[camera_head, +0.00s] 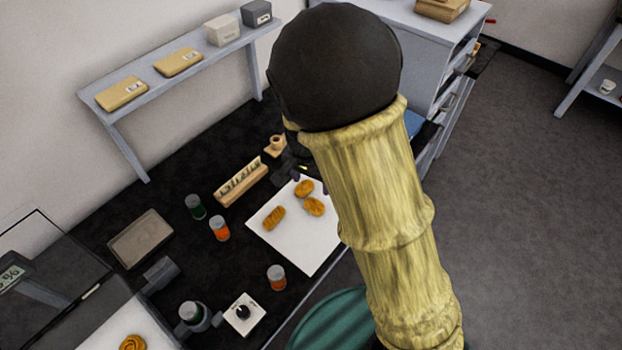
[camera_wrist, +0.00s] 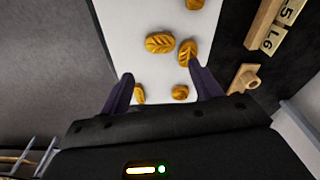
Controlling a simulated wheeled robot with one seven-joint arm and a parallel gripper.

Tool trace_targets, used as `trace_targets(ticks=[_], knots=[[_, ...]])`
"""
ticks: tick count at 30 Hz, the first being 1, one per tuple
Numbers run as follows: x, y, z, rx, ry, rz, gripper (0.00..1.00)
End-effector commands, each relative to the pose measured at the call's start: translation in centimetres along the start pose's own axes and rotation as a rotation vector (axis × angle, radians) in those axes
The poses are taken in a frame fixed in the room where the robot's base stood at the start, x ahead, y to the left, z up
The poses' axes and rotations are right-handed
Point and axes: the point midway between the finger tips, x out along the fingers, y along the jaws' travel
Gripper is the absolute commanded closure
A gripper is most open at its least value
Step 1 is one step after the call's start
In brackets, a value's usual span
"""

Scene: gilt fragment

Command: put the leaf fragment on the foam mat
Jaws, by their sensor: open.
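Several gold carved fragments lie on a white flat sheet (camera_head: 301,247), which also shows in the wrist view (camera_wrist: 124,28). One oval fragment with leaf-like veins (camera_wrist: 159,42) lies ahead of my gripper; a similar veined piece (camera_wrist: 187,52) lies to its right. I cannot tell for sure which is the leaf fragment. A smaller piece (camera_wrist: 180,92) shows between my fingertips, and another (camera_wrist: 139,93) near the left finger. My gripper (camera_wrist: 165,87) is open and empty over the sheet's far end; my arm partly hides it in the head view. I cannot tell whether this sheet is the foam mat.
Another white surface (camera_head: 90,343) at the lower left bears a gold scroll piece (camera_head: 133,343). A wooden letter rack (camera_head: 240,185), small jars (camera_head: 219,229), a grey-brown block (camera_head: 140,239) and a white knob box (camera_head: 243,314) stand on the dark bench. A wall shelf (camera_head: 150,83) runs behind.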

Motion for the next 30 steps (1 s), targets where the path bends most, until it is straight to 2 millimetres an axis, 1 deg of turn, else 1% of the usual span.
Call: trace_targets(ticks=[8, 11, 14, 17, 18, 22, 27, 30], knots=[[0.0, 0.1, 0.0, -0.001, -0.001, -0.001, 0.37], [-0.3, 0.9, -0.3, -0.009, -0.004, -0.006, 0.37], [-0.8, 2.6, -0.8, -0.035, -0.014, -0.021, 0.37], [-1.7, 5.2, -1.3, -0.082, -0.018, -0.043, 0.37], [-2.1, 6.4, -1.4, -0.105, -0.017, -0.053, 0.37], [-3.4, 10.1, -1.6, -0.19, 0.0, -0.081, 0.37], [-5.0, 14.7, -1.1, -0.311, 0.044, -0.099, 0.37], [-5.8, 16.9, -0.5, -0.38, 0.077, -0.097, 0.37]])
